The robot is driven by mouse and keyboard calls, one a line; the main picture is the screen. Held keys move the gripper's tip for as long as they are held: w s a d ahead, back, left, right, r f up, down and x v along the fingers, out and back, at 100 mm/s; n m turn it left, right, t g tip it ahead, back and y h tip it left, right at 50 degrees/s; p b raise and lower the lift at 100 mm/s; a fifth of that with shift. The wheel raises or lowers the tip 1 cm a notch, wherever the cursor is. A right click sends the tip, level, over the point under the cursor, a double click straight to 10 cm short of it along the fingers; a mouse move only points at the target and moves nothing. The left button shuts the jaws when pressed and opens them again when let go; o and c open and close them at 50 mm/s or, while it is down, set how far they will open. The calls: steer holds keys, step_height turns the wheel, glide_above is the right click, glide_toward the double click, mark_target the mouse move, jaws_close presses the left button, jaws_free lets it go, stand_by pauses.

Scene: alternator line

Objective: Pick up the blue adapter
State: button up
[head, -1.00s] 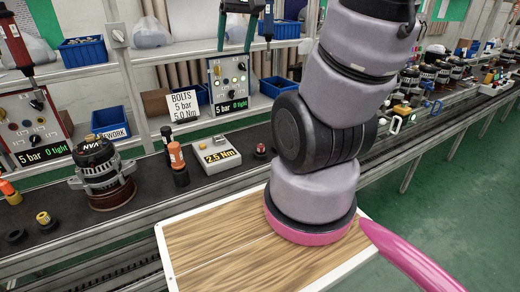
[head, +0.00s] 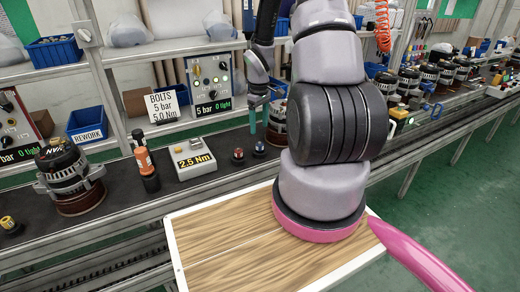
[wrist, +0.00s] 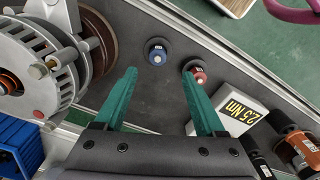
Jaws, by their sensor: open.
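The blue adapter (head: 259,149) is a small dark round piece with a blue top, standing on the dark conveyor. It also shows in the wrist view (wrist: 157,55), just beyond my fingertips and between their lines. The red adapter (head: 237,156) stands close beside it; in the wrist view the red adapter (wrist: 197,74) is right at the tip of my right finger, and I cannot tell whether they touch. My gripper (wrist: 159,73) has two teal fingers spread wide with nothing between them. In the head view my gripper (head: 260,125) hangs above and behind the blue adapter.
An alternator (wrist: 48,62) stands close left of my fingers in the wrist view. A grey 2.5 Nm box (head: 196,158) and an orange-black tool (head: 144,160) stand left of the adapters in the head view. A wooden-topped surface (head: 215,245) lies in front.

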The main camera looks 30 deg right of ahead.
mark_target(260, 144)
step_height(260, 144, down, 9)
steer(key=shift+w+d+f, duration=0.1)
steer(key=shift+d+f, duration=0.05)
steer(key=shift+f, duration=0.05)
stand_by(0.3)
jaws_close()
